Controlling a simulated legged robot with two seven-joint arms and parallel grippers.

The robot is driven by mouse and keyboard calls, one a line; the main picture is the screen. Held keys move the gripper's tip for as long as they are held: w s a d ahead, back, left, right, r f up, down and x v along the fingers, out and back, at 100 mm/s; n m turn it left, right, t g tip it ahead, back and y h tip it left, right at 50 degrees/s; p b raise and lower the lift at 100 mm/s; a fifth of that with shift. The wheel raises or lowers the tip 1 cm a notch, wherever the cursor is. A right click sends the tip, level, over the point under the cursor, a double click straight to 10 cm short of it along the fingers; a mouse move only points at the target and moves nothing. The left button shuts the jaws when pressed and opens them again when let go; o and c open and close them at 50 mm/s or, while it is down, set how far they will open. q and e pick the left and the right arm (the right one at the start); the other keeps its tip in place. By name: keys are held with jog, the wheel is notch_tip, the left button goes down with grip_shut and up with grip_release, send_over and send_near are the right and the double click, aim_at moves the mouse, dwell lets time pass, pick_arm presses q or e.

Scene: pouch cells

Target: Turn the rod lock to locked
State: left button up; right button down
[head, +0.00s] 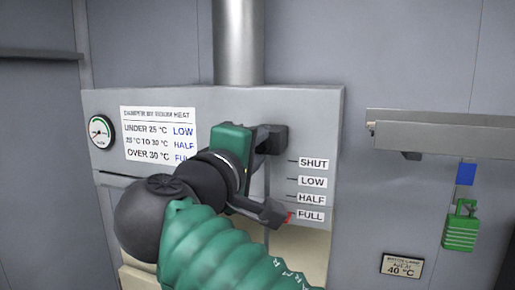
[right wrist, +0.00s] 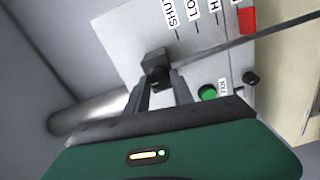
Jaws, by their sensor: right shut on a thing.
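A dark block (head: 279,138) sits on the grey panel at the top of a thin vertical rod (head: 267,180), beside the SHUT label. It also shows in the right wrist view (right wrist: 153,57), with a small dark knob (right wrist: 157,77) on its near side. My right gripper (right wrist: 159,84) is shut on this knob. In the head view my green right gripper (head: 231,142) hides part of the block and the rod. I cannot tell which way the knob is turned. My left gripper is not in view.
A red pointer (head: 288,217) stands by the FULL label (head: 311,215). A gauge (head: 100,132) and a printed sign (head: 158,135) are on the left. A shelf (head: 445,135) and a green padlock (head: 460,228) are on the right. The right wrist view shows a green round part (right wrist: 208,92).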

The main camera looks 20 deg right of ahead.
jog(key=shift+a+f, duration=0.1)
jog(key=shift+f, duration=0.1)
jog(key=c, duration=1.3)
grip_release()
jog(key=shift+o, duration=1.1)
jog(key=shift+w, duration=0.1)
jog(key=shift+a, duration=0.15)
jog(key=shift+r, duration=0.1)
